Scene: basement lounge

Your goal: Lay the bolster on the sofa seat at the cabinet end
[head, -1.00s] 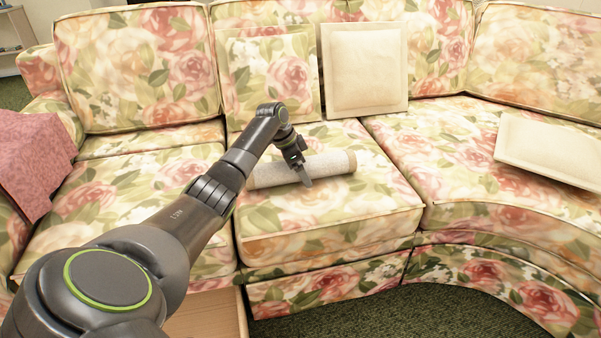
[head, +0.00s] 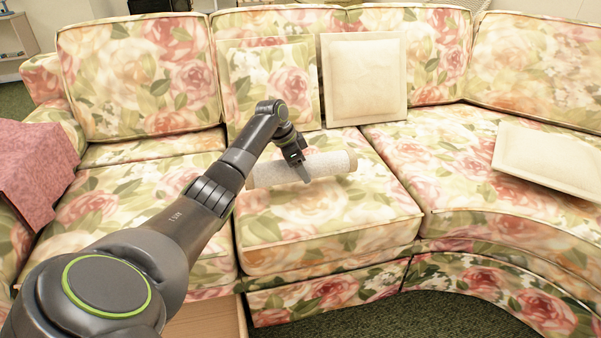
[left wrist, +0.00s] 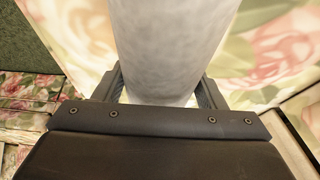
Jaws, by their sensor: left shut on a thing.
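The bolster (head: 328,164) is a pale grey-white cylinder with beige ends. It lies crosswise over the middle seat cushion of the floral sofa (head: 330,220); I cannot tell whether it touches the seat. My left gripper (head: 305,177) is shut on the bolster near its middle, coming from above. In the left wrist view the bolster (left wrist: 165,50) fills the space between the two fingers (left wrist: 160,92). My right gripper is not in view.
A floral cushion (head: 270,85) and a cream cushion (head: 364,80) lean on the backrest. Another cream cushion (head: 550,158) lies on the right seat. A pink throw (head: 35,170) covers the left arm. A shelf (head: 15,40) stands at the far left. The left seat is mostly clear.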

